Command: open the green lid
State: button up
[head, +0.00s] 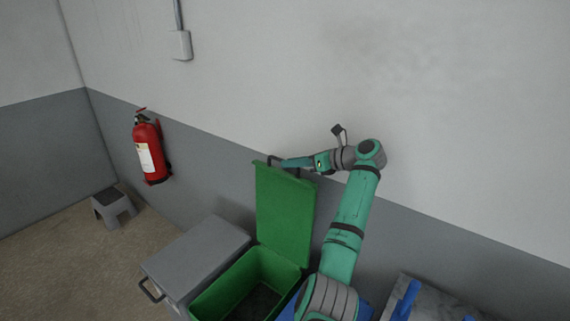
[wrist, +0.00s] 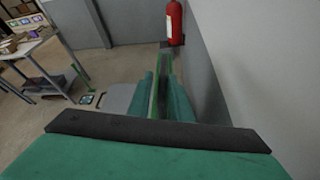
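The green lid (head: 285,215) stands upright, hinged open at the back of the green bin (head: 235,290). The bin's inside shows, with a dark bottom. My gripper (head: 287,163) is at the lid's top edge, where a dark handle-like bar shows. In the wrist view, the lid's thin green edge (wrist: 163,72) lies between the two teal fingers of my gripper (wrist: 163,95). Whether the fingers press on it cannot be told.
A grey closed bin (head: 195,262) stands left of the green one. The wall is close behind the lid. A red fire extinguisher (head: 150,152) hangs on the wall. A grey step stool (head: 113,207) stands on the floor. Blue items (head: 405,300) are at the lower right.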

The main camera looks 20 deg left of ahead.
jog(key=v, duration=0.7)
jog(key=shift+d+r, duration=0.1)
jog(key=shift+d, duration=0.15)
